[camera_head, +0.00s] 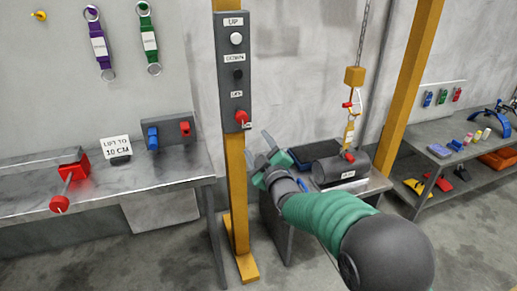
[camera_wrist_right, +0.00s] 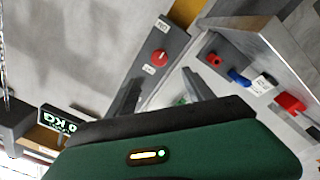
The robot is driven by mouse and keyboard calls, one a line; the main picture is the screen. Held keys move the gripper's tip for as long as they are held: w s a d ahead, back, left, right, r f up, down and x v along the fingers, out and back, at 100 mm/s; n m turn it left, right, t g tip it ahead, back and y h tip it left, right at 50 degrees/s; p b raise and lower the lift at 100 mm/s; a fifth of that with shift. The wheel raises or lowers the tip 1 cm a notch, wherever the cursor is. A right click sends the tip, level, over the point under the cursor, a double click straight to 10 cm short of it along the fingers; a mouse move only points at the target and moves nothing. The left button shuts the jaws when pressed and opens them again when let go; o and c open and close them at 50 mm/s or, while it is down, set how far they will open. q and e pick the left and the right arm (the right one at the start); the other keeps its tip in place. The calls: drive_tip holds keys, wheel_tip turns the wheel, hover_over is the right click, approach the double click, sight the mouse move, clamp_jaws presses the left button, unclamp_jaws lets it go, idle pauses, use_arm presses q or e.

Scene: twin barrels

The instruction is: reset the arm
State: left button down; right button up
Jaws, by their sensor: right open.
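My right arm comes in from the lower right of the head view, with a green sleeve and a dark rounded link. Its right gripper (camera_head: 259,151) is open and empty, just right of the yellow post and below the control box (camera_head: 232,75). The two dark fingers (camera_wrist_right: 162,92) stand apart in the right wrist view, with nothing between them. The box has a white button (camera_head: 236,39), a black button (camera_head: 238,74) and a red knob (camera_head: 242,117). The red knob also shows in the wrist view (camera_wrist_right: 159,57), beyond the fingers. My left gripper is not in view.
A dark barrel (camera_head: 331,172) lies on a small table right of the post, partly behind my arm, under a yellow hoist hook (camera_head: 350,128). A left bench (camera_head: 112,189) holds a red clamp (camera_head: 73,164) and a sign (camera_head: 116,148). Right shelves (camera_head: 478,137) hold small items.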

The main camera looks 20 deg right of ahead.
drive_tip(key=s+d+f+m+g+h, duration=0.1)
drive_tip(key=s+f+m+g, duration=0.5)
drive_tip(key=s+f, duration=0.65)
drive_tip(key=s+f+m+g, duration=0.2)
drive_tip(key=s+f+g, duration=0.4)
drive_tip(key=s, duration=0.5)
drive_tip(key=s+f+m+g, duration=0.2)
drive_tip(key=s+f+g, duration=0.1)
drive_tip(key=s+f, duration=0.55)
drive_tip(key=w+r+p+v, duration=0.1)
drive_tip(key=w+p+v, duration=0.1)
drive_tip(key=p+v, duration=1.7)
drive_tip(key=shift+w+a+r+g, duration=0.25)
drive_tip(key=shift+a+r+g, duration=0.15)
drive_tip(key=shift+r, duration=0.15)
